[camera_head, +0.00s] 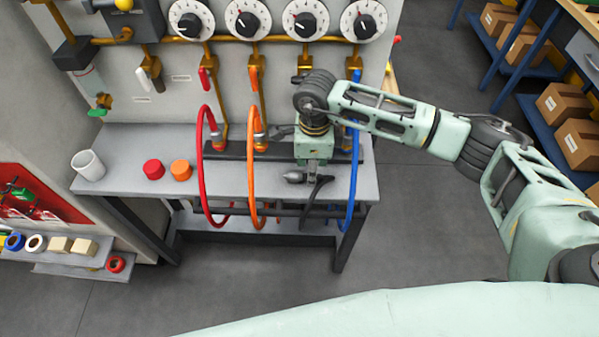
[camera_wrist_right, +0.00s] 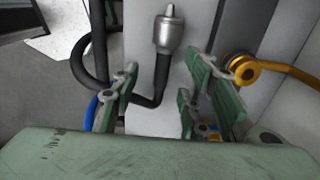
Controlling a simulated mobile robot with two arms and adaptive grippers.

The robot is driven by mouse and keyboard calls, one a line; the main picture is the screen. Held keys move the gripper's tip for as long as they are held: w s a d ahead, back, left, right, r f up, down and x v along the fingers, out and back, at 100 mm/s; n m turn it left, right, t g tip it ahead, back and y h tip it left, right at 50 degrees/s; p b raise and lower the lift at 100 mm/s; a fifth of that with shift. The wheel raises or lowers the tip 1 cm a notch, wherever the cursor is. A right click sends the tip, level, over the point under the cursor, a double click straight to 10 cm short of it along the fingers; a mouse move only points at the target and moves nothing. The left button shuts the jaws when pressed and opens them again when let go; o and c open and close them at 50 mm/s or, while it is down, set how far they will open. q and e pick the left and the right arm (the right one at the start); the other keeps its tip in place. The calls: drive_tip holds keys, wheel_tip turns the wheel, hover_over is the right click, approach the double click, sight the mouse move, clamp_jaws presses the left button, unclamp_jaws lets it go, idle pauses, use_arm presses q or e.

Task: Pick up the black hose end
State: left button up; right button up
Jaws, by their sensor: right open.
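My right gripper (camera_head: 314,168) is over the bench front, close to the hose end. In the right wrist view the gripper (camera_wrist_right: 160,92) is open, its green fingers on either side of the black hose. No contact shows. My left gripper is not in view.
A red hose (camera_head: 201,170), an orange hose (camera_head: 251,180) and a blue hose (camera_head: 353,180) loop over the bench front. A red cap (camera_head: 153,169), an orange cap (camera_head: 181,170) and a white cup (camera_head: 88,165) stand on the bench (camera_head: 125,142). Dials line the panel behind.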

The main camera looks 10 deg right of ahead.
drive_tip(key=shift+f, duration=1.3)
drive_tip(key=shift+c, duration=0.5)
clamp_jaws()
